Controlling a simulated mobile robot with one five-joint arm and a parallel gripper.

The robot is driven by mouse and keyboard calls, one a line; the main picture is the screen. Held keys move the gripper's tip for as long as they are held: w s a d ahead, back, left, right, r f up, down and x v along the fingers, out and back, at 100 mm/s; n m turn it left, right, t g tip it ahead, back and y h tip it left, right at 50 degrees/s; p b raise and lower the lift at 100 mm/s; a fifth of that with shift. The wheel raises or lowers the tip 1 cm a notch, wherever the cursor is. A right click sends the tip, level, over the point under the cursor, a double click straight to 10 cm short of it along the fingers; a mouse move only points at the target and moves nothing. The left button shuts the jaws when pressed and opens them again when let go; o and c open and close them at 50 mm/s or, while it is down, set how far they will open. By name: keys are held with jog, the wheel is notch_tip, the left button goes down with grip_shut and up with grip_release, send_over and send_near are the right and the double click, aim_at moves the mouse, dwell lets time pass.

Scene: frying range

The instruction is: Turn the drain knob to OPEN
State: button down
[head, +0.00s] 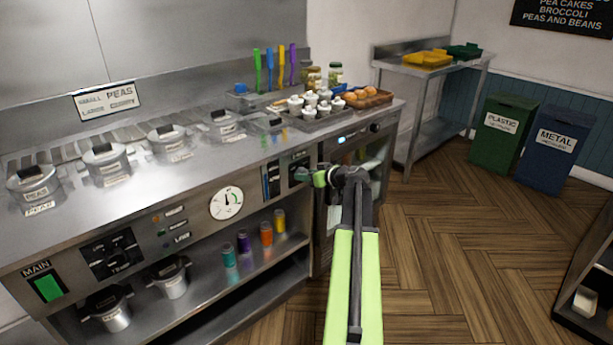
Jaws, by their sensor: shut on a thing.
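The drain knob (301,174) is a small green knob on the right part of the range's front panel, beside a small dark plate. Its label is too small to read, and so is its setting. My gripper (314,178), with a light green tip, is at the knob and shut on it, reaching in from the right. The gripper and the arm behind it hide part of the knob and the panel to the right.
The range's front panel (155,222) also carries a round dial (226,203) and a green MAIN switch (48,288). Lidded pots and a tray of white-topped jars (318,116) stand on top.

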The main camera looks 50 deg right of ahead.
jog(key=shift+s+d+f+m+t+y+b, duration=0.15)
jog(key=shift+m+t+y+b, duration=0.65)
jog(key=shift+m+b, duration=1.05)
jog(key=shift+w+d+f+m+t+y+b, duration=0.1)
jog(key=shift+m+t+y+b, duration=0.3)
jog(key=shift+m+y+b, duration=1.4)
jog(key=shift+s+d+f+m+t+y+b, duration=0.15)
jog(key=shift+m+t+y+b, duration=0.65)
jog(key=shift+m, duration=1.85)
jog(key=shift+w+a+h+b, duration=0.1)
jog(key=shift+h+b, duration=0.3)
jog(key=shift+r, duration=0.1)
jog(key=c, duration=0.9)
grip_release()
jog(key=shift+o, duration=0.2)
jog(key=v, duration=1.7)
jog(key=shift+r, duration=0.3)
